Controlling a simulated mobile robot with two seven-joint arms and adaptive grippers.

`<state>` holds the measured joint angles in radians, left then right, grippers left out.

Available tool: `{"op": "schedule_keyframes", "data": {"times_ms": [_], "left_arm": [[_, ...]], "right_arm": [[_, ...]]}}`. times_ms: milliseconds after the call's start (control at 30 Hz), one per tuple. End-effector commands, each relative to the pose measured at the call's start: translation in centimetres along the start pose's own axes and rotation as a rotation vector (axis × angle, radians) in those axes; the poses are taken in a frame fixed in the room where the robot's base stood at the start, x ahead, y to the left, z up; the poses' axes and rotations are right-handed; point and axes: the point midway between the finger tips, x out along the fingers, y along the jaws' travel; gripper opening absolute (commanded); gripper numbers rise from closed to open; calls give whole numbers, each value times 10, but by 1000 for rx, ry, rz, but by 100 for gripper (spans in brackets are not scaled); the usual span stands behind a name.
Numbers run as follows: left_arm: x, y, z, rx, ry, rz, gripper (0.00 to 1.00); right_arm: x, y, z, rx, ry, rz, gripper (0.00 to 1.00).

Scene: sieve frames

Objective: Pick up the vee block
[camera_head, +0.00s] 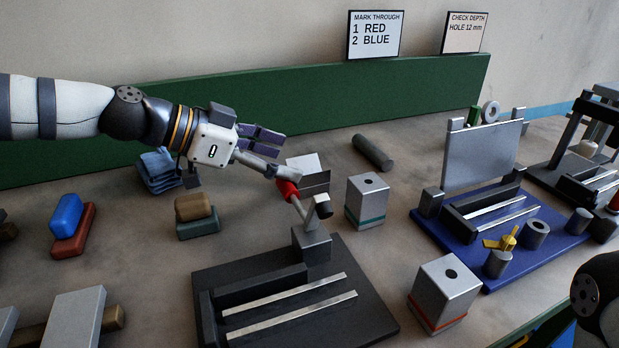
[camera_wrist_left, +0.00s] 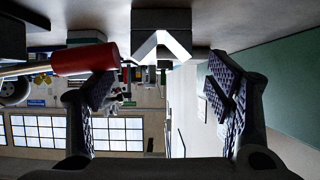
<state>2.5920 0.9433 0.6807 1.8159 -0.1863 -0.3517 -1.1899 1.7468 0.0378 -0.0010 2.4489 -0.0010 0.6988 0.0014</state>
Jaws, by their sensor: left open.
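The vee block (camera_head: 316,184) is a small grey block with a bright sloped face, standing on the bench near the centre of the head view. A red-handled tool or lever partly hides it there. In the left wrist view, the vee block (camera_wrist_left: 160,22) is at the top centre, its pale V-shaped notch facing the camera. My left gripper (camera_head: 274,154) is open and empty, just left of the vee block and apart from it. Its spread fingers also show in the left wrist view, with the vee block between their lines but beyond the tips. My right gripper is out of view.
The red handle (camera_head: 287,190) rises over a black fixture (camera_head: 370,305), close to my left fingers; the red handle (camera_wrist_left: 84,59) also shows in the wrist view. A grey block with a green band (camera_head: 367,203) stands right of the vee block. A dark cylinder (camera_head: 373,152) lies behind.

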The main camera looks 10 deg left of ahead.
Motion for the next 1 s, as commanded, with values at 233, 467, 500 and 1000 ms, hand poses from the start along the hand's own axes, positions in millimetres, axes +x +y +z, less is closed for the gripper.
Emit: {"op": "schedule_keyframes", "data": {"times_ms": [233, 467, 500, 1000], "left_arm": [[50, 1, 3, -2, -4, 4, 73], [56, 0, -1, 1, 2, 0, 73], [56, 0, -2, 2, 2, 0, 73], [55, 0, -4, 3, 5, -2, 0]], "right_arm": [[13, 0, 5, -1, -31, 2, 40], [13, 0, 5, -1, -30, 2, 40], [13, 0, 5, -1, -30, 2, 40], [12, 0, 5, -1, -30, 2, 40]]}}
